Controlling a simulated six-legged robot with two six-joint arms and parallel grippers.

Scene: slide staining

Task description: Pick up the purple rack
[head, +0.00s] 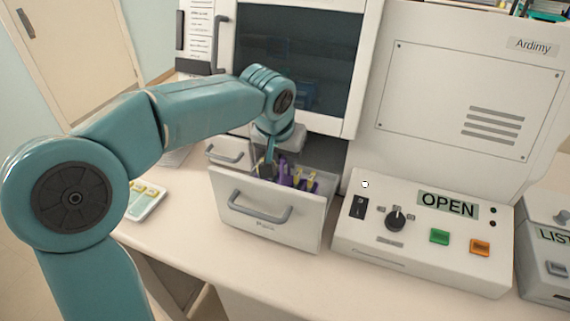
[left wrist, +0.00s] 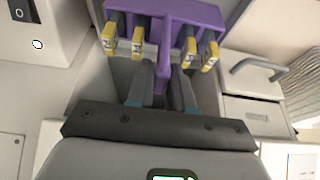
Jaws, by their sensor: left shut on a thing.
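The purple rack (head: 284,177) is in an open white drawer (head: 265,212) in the head view, partly hidden by the drawer front and my gripper. In the left wrist view the rack (left wrist: 176,14) spans the top, with several dark, yellow-labelled pieces hanging along it. Its narrow purple stem reaches down between my fingers. My left gripper (head: 269,160) points down into the drawer; in the left wrist view its two fingers (left wrist: 164,72) are closed on the stem. Whether the rack is clear of the drawer floor I cannot tell. My right gripper is not in view.
A control box (head: 424,235) with an OPEN display, knob and buttons stands right of the drawer. A smaller closed drawer (head: 229,152) is to the left. A dark-windowed cabinet (head: 298,65) rises behind. A white device (head: 146,200) lies on the counter at left.

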